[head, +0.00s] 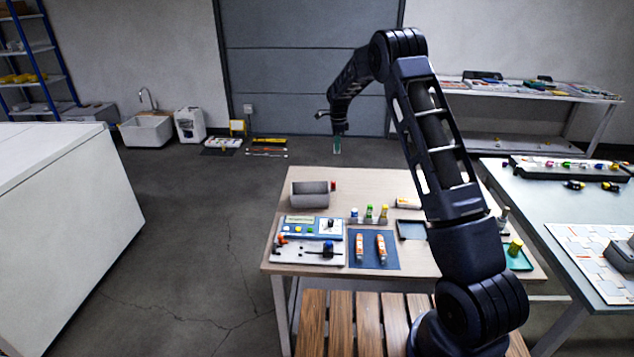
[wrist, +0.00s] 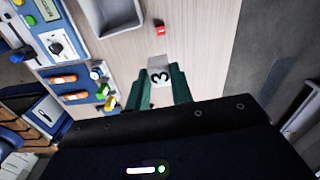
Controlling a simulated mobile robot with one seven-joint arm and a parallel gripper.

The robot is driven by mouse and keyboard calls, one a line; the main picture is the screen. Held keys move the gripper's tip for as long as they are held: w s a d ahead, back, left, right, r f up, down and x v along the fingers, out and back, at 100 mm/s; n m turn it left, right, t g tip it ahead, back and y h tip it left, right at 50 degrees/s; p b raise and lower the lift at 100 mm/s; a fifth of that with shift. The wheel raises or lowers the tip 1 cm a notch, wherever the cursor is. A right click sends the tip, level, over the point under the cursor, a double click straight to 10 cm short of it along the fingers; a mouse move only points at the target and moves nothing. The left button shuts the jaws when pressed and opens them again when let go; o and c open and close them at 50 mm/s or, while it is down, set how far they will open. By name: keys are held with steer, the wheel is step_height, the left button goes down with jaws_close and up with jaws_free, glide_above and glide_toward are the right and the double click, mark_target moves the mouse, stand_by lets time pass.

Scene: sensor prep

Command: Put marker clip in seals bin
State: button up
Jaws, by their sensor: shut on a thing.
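My gripper (head: 337,147) is raised above and behind the back edge of the wooden-topped table in the head view. In the wrist view its green fingers (wrist: 158,84) are shut on a small pale piece marked "3" (wrist: 158,76), which I take as the marker clip. The clip is too small to make out in the head view. A grey open bin (head: 310,199) stands at the table's back left, and it also shows at the top of the wrist view (wrist: 111,14). No readable label shows whether it is the seals bin. The held clip is apart from the bin.
A small red block (head: 333,186) stands beside the grey bin. Several small bottles (head: 369,213), a blue mat (head: 373,249) with two orange-white tubes, and a panel with knobs (head: 308,250) take up the table's front. A shallow tray (head: 411,231) lies at right.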

steer(key=m, duration=0.1)
glide_above(310, 191)
steer(key=s, duration=0.4)
steer(key=f, duration=1.9)
steer(key=shift+s+d+f, duration=0.2)
steer(key=shift+s+f, duration=0.05)
steer(key=shift+s, duration=0.15)
steer(key=shift+f, duration=0.1)
steer(key=o, duration=0.9)
steer(key=shift+o, duration=0.2)
step_height(310, 191, up, 12)
steer(key=shift+r, duration=0.2)
